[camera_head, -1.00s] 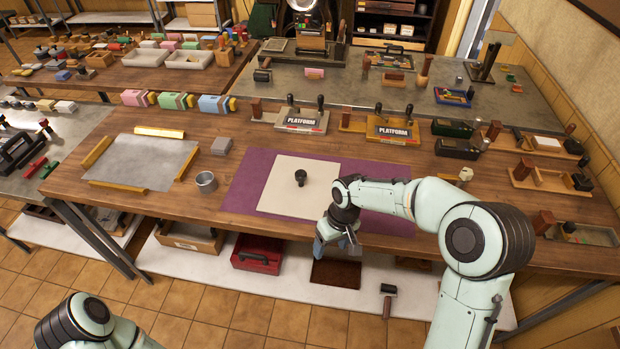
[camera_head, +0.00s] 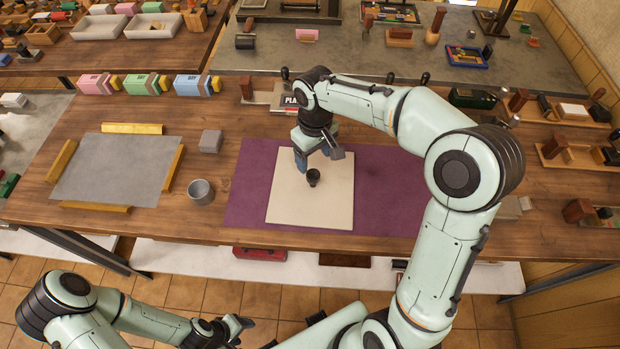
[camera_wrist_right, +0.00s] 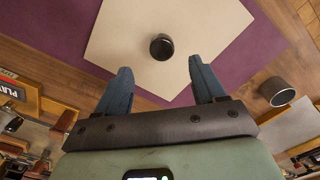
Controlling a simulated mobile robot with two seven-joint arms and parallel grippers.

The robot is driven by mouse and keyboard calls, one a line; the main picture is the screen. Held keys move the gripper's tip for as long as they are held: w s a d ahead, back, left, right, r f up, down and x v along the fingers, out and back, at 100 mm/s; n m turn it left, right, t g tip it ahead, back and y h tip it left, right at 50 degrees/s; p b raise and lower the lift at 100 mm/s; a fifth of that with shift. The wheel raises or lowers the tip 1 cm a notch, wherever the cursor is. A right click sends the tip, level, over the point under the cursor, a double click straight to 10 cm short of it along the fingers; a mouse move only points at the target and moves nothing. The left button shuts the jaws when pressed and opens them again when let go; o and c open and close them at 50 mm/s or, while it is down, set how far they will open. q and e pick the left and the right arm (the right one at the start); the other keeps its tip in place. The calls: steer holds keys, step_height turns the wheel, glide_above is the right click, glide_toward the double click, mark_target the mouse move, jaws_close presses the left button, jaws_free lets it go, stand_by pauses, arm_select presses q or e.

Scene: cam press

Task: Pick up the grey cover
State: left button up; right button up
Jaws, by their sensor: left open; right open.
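A hollow grey cylinder (camera_head: 200,191), the likeliest grey cover, stands on the wooden bench left of the purple mat (camera_head: 390,205). It also shows in the right wrist view (camera_wrist_right: 277,92), at the right. A small dark round piece (camera_head: 313,178) stands on the cream sheet (camera_head: 300,210) that lies on the mat. My right gripper (camera_head: 318,160) is open and empty above the sheet, near the dark piece. In the wrist view its spread fingers (camera_wrist_right: 160,68) frame the space below that piece. My left gripper (camera_head: 237,328) is open, low in front of the bench.
A grey block (camera_head: 210,141) sits behind the cylinder. A grey sheet (camera_head: 115,170) lies at left between yellow bars. Coloured boxes (camera_head: 145,84) line the bench's back left. My right arm hides part of the platform signs. Bare wood surrounds the cylinder.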

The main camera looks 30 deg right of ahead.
mark_target(313, 173)
step_height(313, 173, down, 10)
steer(key=shift+a+f, duration=0.1)
steer(key=shift+a, duration=0.05)
steer(key=c, duration=1.2)
